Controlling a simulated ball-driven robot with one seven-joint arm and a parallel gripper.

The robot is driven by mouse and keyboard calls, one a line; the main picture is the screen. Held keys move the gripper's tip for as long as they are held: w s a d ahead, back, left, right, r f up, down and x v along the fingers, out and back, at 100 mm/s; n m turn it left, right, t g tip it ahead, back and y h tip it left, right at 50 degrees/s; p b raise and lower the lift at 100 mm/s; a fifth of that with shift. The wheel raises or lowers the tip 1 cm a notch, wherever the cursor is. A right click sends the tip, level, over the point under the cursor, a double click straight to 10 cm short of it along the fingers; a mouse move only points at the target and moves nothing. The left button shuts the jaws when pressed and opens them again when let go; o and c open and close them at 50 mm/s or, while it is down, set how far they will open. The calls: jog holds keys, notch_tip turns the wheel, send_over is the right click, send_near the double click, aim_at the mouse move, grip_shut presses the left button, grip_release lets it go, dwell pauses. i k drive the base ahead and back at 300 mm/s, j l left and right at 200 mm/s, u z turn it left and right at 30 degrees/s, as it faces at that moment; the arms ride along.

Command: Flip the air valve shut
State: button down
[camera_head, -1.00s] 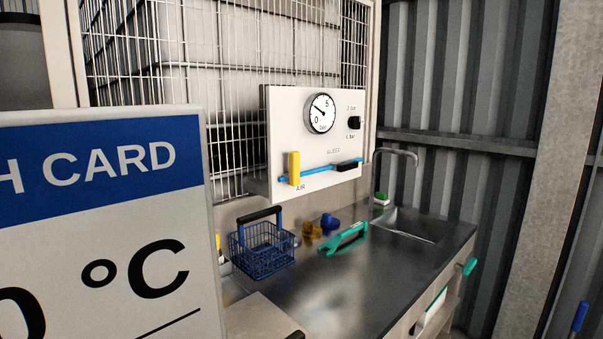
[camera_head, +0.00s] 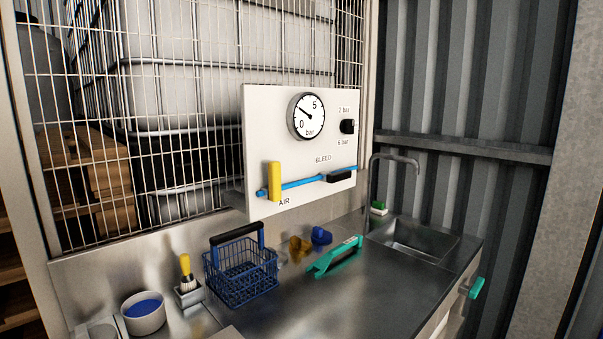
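The air valve's yellow lever (camera_head: 275,182) stands upright at the left end of a blue pipe (camera_head: 302,183), above the label AIR. The pipe runs across a white panel (camera_head: 262,130). A round gauge (camera_head: 309,117) marked in bar sits at the panel's top, its needle pointing up and left. A black handle (camera_head: 340,177) lies along the pipe under the label BLEED. A black knob (camera_head: 347,126) sits between the labels 2 bar and 6 bar. My gripper is not in view.
Below the panel is a steel counter (camera_head: 335,300) with a blue wire basket (camera_head: 240,270), a green tool (camera_head: 333,257), yellow and blue small parts, a brush in a holder (camera_head: 188,285) and a bowl (camera_head: 144,313). A sink (camera_head: 412,240) with a tap is at the right. Wire mesh stands behind.

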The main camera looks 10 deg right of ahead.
aim_at(273, 192)
jog(key=i+l+z, duration=0.25)
jog(key=i, duration=0.3)
jog(key=i+z, duration=0.25)
jog(key=i, duration=0.3)
